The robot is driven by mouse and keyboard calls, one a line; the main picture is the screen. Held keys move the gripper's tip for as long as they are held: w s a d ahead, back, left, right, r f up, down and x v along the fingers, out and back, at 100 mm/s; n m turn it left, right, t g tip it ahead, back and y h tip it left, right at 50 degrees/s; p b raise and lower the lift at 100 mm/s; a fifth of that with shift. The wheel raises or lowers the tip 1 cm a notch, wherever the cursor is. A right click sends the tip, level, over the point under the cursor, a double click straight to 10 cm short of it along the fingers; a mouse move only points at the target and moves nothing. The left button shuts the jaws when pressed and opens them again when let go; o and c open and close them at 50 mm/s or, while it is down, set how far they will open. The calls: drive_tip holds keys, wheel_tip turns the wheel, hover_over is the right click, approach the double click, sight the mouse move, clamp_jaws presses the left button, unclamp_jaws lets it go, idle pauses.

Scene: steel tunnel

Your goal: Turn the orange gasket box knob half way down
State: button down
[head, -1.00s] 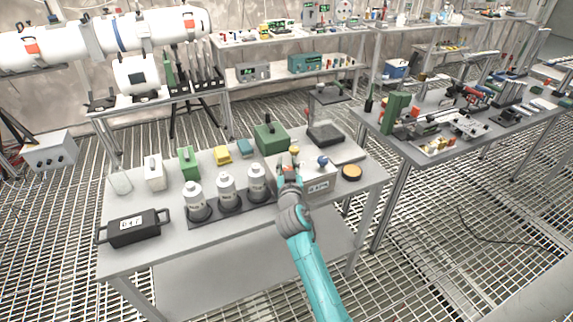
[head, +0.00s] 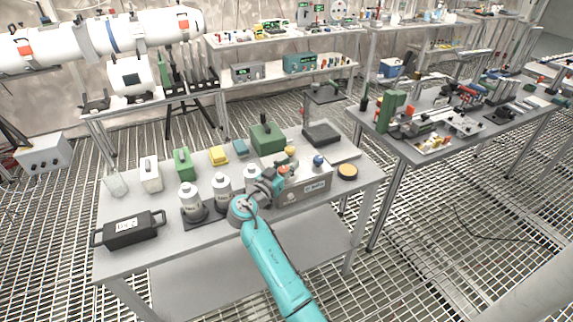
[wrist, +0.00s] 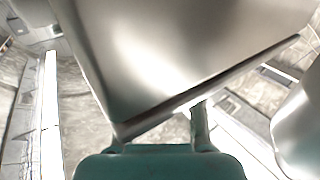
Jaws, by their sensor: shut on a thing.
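The gasket box (head: 317,186) is a grey metal box with a label on its front, on the near table. Its top bears a yellow-orange knob (head: 290,151) at the back, a blue knob (head: 319,160) at the right and an orange knob (head: 283,169) at the front left. My gripper (head: 279,178) reaches the box from the left, low and tilted, and is shut at the orange knob. The gripper partly hides the knob, so its exact turn cannot be told. In the wrist view a large shiny metal surface (wrist: 185,50) fills the upper middle; the knob cannot be made out there.
White-grey canisters (head: 190,198) stand close left of my gripper. A black case (head: 130,229) lies at the front left.

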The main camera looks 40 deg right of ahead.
drive_tip(key=shift+s+a+f+m+g+h, duration=0.15)
drive_tip(key=shift+m+g, duration=0.2)
drive_tip(key=shift+g, duration=0.3)
drive_tip(key=shift+d+f+m+g+h, duration=0.15)
drive_tip(key=shift+m+g, duration=0.2)
drive_tip(key=shift+g, duration=0.3)
drive_tip(key=shift+a+m+g, duration=0.2)
drive_tip(key=shift+m+g, duration=0.1)
drive_tip(key=shift+g, duration=0.1)
idle(0.5)
drive_tip(key=c, duration=1.1)
unclamp_jaws()
drive_tip(key=shift+r, duration=0.1)
drive_tip(key=s+a, duration=0.1)
drive_tip(key=a, duration=1.1)
drive_tip(key=shift+o, duration=0.3)
